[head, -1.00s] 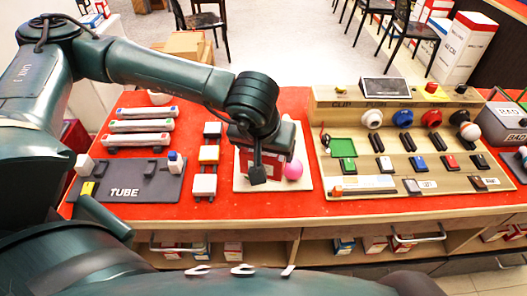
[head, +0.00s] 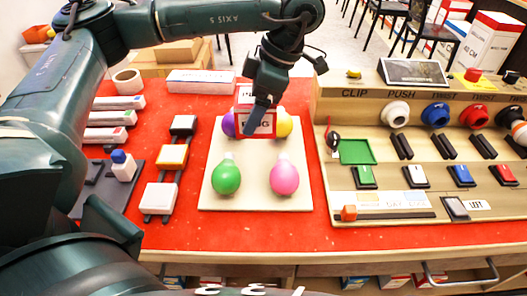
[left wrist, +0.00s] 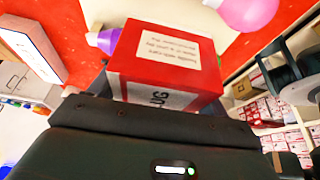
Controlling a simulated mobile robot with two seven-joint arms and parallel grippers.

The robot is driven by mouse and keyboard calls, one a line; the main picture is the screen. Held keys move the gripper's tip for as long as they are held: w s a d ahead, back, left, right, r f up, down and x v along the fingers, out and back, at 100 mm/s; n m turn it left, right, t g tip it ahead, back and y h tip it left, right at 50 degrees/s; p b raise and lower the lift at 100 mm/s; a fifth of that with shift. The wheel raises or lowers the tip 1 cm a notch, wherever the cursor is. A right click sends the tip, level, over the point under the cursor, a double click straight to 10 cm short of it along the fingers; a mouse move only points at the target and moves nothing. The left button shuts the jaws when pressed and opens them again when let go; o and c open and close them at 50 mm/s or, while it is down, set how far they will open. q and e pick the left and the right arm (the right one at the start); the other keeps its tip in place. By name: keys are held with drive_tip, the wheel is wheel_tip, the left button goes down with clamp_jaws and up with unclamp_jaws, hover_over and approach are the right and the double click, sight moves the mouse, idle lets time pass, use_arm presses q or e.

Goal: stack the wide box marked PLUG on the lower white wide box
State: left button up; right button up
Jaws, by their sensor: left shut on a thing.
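The red-and-white box marked PLUG (head: 269,122) is in my left gripper (head: 257,117), whose dark finger crosses its front and hides part of the lettering. In the head view it is over the back of a cream board (head: 254,193), between a purple bulb (head: 228,124) and a yellow bulb (head: 284,124). I cannot tell its height above the board. In the left wrist view the box (left wrist: 170,60) shows a red face with a white label, against the jaws. A wide white box (head: 202,82) lies at the back of the red table, left of the held box. My right gripper is not in view.
Green (head: 226,178) and pink (head: 285,176) bulbs are at the board's front. A switch column (head: 160,198) stands left of it, and a wooden console (head: 380,150) right. A tape roll (head: 127,79) is beside the white box. Cardboard boxes (head: 170,52) are behind the table.

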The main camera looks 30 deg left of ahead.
use_arm(q)
drive_tip(key=f, duration=0.2)
drive_tip(key=f+b, duration=0.1)
drive_tip(key=f, duration=0.1)
drive_tip(key=shift+s+f, duration=0.2)
drive_tip(key=shift+f, duration=2.2)
drive_tip(key=shift+b, duration=0.3)
drive_tip(key=shift+f, duration=0.2)
drive_tip(key=o, duration=1)
drive_tip(key=shift+o, duration=0.2)
drive_tip(key=shift+r, duration=0.1)
